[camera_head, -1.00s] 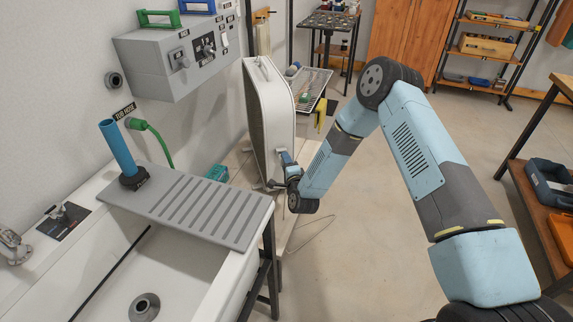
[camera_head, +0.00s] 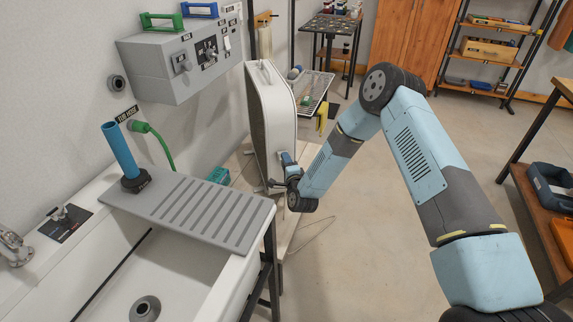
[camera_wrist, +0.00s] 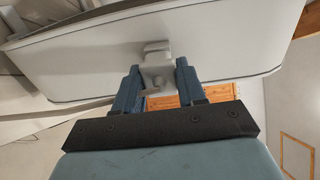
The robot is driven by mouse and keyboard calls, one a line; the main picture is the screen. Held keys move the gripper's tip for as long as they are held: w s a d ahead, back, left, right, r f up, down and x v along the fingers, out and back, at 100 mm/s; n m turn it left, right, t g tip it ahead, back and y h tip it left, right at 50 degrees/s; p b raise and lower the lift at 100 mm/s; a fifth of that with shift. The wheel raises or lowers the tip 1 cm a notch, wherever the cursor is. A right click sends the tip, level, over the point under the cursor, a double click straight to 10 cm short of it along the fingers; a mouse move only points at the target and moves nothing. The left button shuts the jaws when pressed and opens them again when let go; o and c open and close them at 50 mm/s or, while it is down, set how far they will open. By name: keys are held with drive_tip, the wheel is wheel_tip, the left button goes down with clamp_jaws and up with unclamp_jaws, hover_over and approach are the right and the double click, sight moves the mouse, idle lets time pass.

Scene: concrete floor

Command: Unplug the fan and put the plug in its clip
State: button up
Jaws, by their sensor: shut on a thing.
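The fan (camera_head: 271,125) is a tall, pale box fan standing beyond the sink. In the wrist view its pale side (camera_wrist: 230,55) fills the upper part. A light grey clip (camera_wrist: 157,47) sticks out from that side. My gripper (camera_wrist: 158,66) is at the clip, one blue finger on each side, shut on a small pale piece (camera_wrist: 154,78) just below it that looks like the plug. I cannot tell plug and clip clearly apart, or whether the plug is seated. In the head view my gripper (camera_head: 287,162) is against the fan's near side. A thin cord (camera_head: 318,237) hangs below it.
The sink with its ribbed grey drainboard (camera_head: 195,212) is at the lower left. A grey switch box (camera_head: 178,60) is on the wall, with a green hose (camera_head: 158,145) below. A wire rack (camera_head: 314,88) stands behind the fan. The floor (camera_head: 400,270) to the right is clear.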

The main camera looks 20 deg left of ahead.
drive_tip(key=o, duration=1.3)
drive_tip(key=shift+c, duration=0.2)
drive_tip(key=v, duration=1.3)
drive_tip(key=shift+s+d, duration=0.25)
drive_tip(key=shift+w, duration=0.1)
